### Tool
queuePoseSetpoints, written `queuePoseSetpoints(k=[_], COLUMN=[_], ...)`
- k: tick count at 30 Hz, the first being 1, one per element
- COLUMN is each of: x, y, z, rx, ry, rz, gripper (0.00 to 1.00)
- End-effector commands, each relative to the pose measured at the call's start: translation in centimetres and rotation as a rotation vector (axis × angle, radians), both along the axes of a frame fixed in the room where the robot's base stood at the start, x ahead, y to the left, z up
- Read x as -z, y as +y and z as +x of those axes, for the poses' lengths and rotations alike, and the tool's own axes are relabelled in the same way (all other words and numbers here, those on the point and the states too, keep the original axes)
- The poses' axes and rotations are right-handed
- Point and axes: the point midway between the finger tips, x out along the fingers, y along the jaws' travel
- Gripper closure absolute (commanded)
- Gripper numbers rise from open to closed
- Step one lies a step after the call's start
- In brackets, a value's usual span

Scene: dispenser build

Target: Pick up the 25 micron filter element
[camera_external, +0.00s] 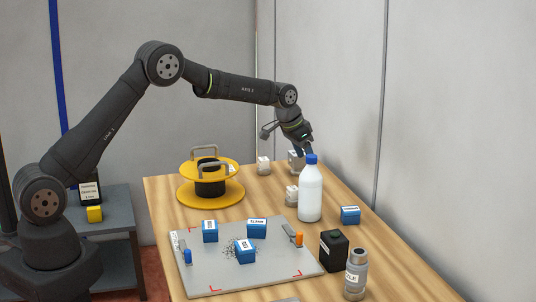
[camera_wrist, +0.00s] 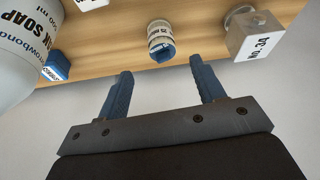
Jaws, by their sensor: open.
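In the wrist view, the filter element (camera_wrist: 161,36) is a small whitish cylinder with a label reading "25" and a blue end. It is on the wooden table, just beyond my fingertips and roughly centred between them. My gripper (camera_wrist: 160,66) is open, with its two blue fingers apart and nothing between them. In the external view, my gripper (camera_external: 305,150) is above the far right part of the table, behind the white bottle. I cannot tell for certain which small pale part there is the filter element.
The white soap bottle (camera_wrist: 18,50) and a blue box (camera_wrist: 56,66) stand left of the filter. A metal block labelled "NO-34" (camera_wrist: 256,38) is close on the right. A yellow spool (camera_external: 210,195) and a grey tray (camera_external: 205,275) with blue boxes occupy the table's left and front.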

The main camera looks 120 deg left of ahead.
Motion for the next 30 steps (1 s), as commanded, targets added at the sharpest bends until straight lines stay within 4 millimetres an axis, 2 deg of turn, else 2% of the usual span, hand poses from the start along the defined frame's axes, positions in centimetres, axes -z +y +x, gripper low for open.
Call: queuePoseSetpoints(k=[3, 11, 21, 30], x=[1.7, 3.1, 7.0, 7.2], y=[0.5, 1.1, 2.5, 2.6], z=[0.4, 0.8, 1.7, 1.8], rx=[0.0, -0.001, 0.0, 0.0], ry=[0.001, 0.0, -0.001, -0.002], rz=[-0.001, 0.0, 0.0, 0.002], gripper=[0.38, 0.38, 0.38, 0.38])
